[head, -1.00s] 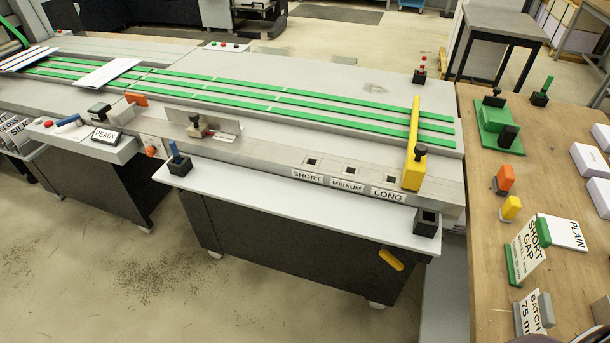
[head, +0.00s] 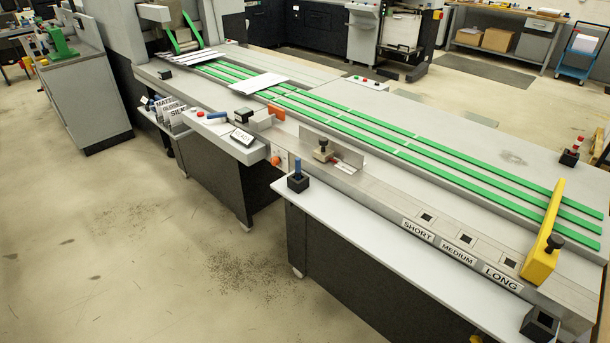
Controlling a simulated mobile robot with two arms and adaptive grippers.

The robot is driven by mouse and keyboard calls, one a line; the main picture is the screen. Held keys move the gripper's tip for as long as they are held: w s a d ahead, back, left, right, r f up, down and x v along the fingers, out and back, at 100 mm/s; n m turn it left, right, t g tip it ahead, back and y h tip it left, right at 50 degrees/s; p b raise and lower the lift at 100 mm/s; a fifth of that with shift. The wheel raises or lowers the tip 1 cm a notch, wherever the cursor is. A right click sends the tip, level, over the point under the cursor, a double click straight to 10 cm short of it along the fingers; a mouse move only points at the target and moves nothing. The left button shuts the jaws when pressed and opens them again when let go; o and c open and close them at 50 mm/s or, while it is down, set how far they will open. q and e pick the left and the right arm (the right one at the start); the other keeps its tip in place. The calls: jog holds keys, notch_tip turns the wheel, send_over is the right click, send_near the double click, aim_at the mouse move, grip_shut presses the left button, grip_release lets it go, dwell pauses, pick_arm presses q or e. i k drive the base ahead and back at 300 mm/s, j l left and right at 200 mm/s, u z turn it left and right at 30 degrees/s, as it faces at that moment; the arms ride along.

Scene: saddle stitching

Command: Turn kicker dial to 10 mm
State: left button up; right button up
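No dial marked with millimetres can be read. An orange round knob (head: 276,161) sits on a small pale plate on the front of the conveyor machine, left of the white shelf. A black knob on a tan block (head: 322,150) stands beside an upright metal plate (head: 345,157), with a small white-and-red label next to it. I cannot tell which of these is the kicker dial, nor its setting.
A white shelf (head: 400,262) runs along the front, with a blue-handled tool in a black holder (head: 298,177). SHORT (head: 418,230), MEDIUM and LONG sockets lie before a yellow bar (head: 543,235).

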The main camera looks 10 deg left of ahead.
aim_at(276, 161)
jog(key=i+j, duration=0.1)
jog(key=j, duration=0.3)
jog(key=i+j, duration=0.15)
jog(key=j, duration=0.2)
jog(key=i+j, duration=0.1)
jog(key=j, duration=0.3)
jog(key=i+j, duration=0.1)
jog(key=j, duration=0.25)
jog(key=i+j, duration=0.15)
jog(key=j, duration=0.25)
